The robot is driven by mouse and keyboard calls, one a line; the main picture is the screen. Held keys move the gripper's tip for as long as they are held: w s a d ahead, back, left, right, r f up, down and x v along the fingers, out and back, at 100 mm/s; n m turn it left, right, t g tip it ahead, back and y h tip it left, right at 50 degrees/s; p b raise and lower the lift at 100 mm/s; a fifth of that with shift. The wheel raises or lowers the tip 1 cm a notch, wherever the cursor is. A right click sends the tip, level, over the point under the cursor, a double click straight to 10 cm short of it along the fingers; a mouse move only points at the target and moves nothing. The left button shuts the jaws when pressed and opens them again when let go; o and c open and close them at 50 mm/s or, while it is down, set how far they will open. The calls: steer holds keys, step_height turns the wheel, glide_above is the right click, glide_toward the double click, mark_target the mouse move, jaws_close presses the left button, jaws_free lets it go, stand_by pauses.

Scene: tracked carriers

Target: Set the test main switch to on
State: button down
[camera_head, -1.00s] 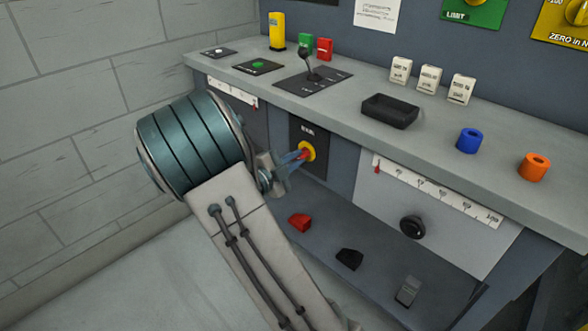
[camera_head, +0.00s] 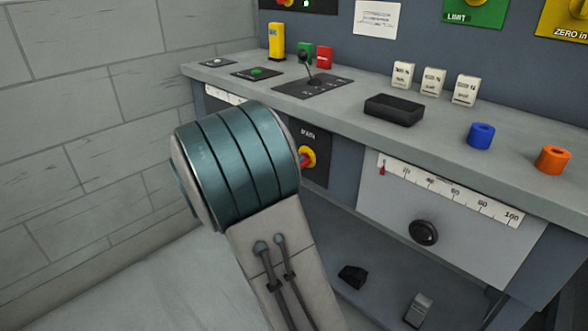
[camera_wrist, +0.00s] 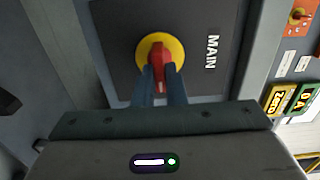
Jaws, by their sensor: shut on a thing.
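The main switch (camera_wrist: 157,58) is a red handle on a round yellow plate, on a dark panel marked MAIN. In the wrist view my gripper (camera_wrist: 162,80) has its two blue-grey fingers on either side of the red handle, shut on it. The handle points roughly along the fingers there. In the head view the main switch (camera_head: 309,157) shows on the front of the bench, partly covered by my arm. My gripper's fingers are hidden behind my arm in that view. I cannot read on or off marks at the switch.
Above the switch, the bench top holds a lever on a black plate (camera_head: 313,84), a black tray (camera_head: 394,109), white blocks, and blue (camera_head: 480,135) and orange (camera_head: 553,159) rings. A scale panel with a black knob (camera_head: 424,232) is to the right. Below is a shelf with a black piece (camera_head: 352,276).

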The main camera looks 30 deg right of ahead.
stand_by(0.3)
steer(key=c, duration=1.5)
jaws_free()
steer(key=shift+a, duration=0.15)
steer(key=p+v, duration=0.3)
steer(key=v, duration=1)
steer(key=shift+s+a+p, duration=0.1)
steer(key=shift+a+p, duration=0.2)
steer(key=shift+a, duration=0.05)
steer(key=shift+r, duration=0.1)
